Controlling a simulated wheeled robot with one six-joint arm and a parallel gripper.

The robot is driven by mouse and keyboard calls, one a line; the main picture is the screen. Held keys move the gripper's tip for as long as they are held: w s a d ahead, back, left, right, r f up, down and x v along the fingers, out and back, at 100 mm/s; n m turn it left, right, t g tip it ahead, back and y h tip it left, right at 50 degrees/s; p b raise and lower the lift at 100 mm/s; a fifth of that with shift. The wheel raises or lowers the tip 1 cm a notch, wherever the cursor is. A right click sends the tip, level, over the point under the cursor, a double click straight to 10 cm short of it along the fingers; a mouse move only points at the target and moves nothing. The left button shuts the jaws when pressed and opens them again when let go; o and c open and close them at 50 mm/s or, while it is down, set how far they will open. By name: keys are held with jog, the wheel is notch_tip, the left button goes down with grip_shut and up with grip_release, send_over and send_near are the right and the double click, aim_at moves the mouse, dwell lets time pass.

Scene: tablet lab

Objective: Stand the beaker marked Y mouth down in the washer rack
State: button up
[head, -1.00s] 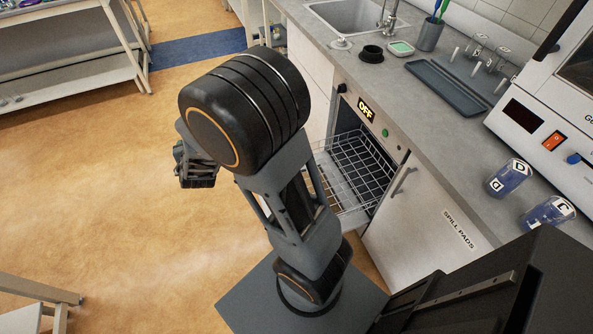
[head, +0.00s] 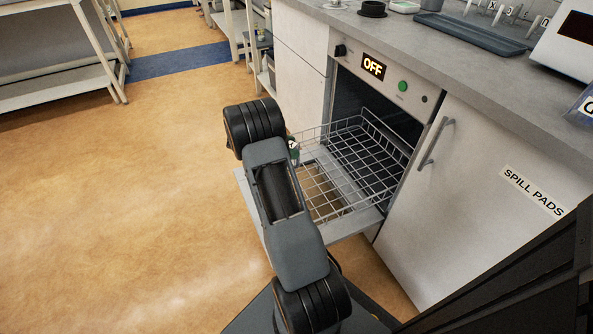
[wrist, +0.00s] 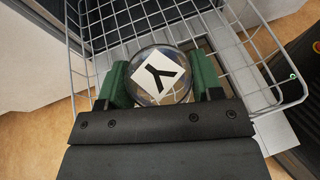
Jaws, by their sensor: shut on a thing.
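The beaker marked Y (wrist: 162,74) is held between the green fingers of my gripper (wrist: 163,84) in the wrist view. It shows as a clear round outline with a white label and a black Y facing the camera; I cannot tell which way its mouth points. In the head view my gripper (head: 293,150) is mostly hidden behind my arm, at the left side of the rack. The wire washer rack (head: 352,155) is pulled out over the lowered washer door. In the wrist view the rack (wrist: 250,75) lies beyond and around the beaker; contact cannot be told.
The washer panel (head: 388,75) reads OFF and has a green button. A cupboard marked SPILL PADS (head: 480,210) stands right of the open washer. The counter (head: 440,50) above holds a dark tray (head: 470,32). The floor (head: 130,200) on the left is clear.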

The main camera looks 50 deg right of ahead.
aim_at(296, 168)
jog(key=shift+m+g+y, duration=0.7)
jog(key=shift+m+g, duration=0.1)
jog(key=shift+m, duration=0.1)
jog(key=shift+s+d+f+b, duration=0.15)
jog(key=shift+s+f+b, duration=0.15)
jog(key=shift+f+b, duration=0.5)
jog(key=shift+s+d+f+b, duration=0.1)
jog(key=shift+s+f+b, duration=0.25)
jog(key=shift+f, duration=0.8)
jog(key=shift+s+d+f+b, duration=0.15)
jog(key=shift+s+f+b, duration=0.1)
jog(key=shift+f+b, duration=0.6)
jog(key=shift+f, duration=1.65)
jog(key=shift+f, duration=0.4)
jog(key=o, duration=1)
